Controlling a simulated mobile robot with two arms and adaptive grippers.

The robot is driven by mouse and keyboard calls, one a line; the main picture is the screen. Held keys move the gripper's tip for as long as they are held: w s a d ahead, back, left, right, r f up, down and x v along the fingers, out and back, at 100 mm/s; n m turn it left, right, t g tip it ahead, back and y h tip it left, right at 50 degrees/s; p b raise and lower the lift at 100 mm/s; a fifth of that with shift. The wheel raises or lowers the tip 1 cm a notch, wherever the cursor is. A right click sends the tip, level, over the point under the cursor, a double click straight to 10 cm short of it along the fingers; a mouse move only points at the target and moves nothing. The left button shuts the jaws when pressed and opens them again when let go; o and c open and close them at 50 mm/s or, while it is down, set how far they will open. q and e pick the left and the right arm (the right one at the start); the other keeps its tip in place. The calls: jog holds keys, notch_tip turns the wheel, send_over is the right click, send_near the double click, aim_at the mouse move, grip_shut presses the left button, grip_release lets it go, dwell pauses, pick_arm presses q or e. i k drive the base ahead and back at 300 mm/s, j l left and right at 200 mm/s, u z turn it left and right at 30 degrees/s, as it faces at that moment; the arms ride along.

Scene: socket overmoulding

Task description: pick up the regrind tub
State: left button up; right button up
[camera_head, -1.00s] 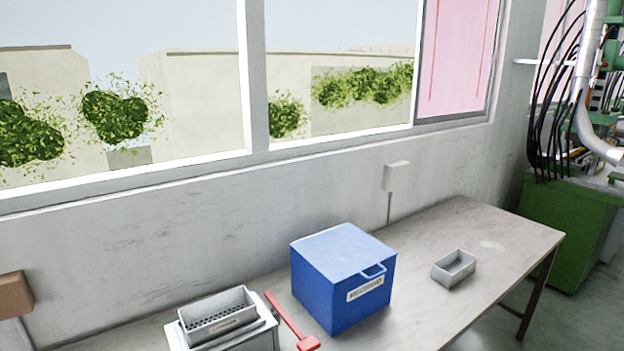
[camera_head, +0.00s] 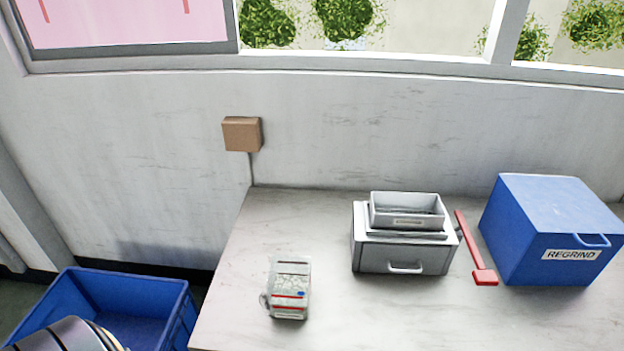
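The regrind tub (camera_head: 545,225) is a blue box with a flat lid, a handle on its front and a white label reading REGRIND. It stands upright on the right part of the table, against the right side of the view. Neither of my grippers shows in this view. A striped, rounded grey and dark shape at the bottom left corner is cut off by the frame, and I cannot tell what it is.
A blue open bin (camera_head: 120,310) stands left of the table. The table's front middle is clear.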

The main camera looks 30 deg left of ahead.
aim_at(289, 285)
jog(key=u, duration=1.2)
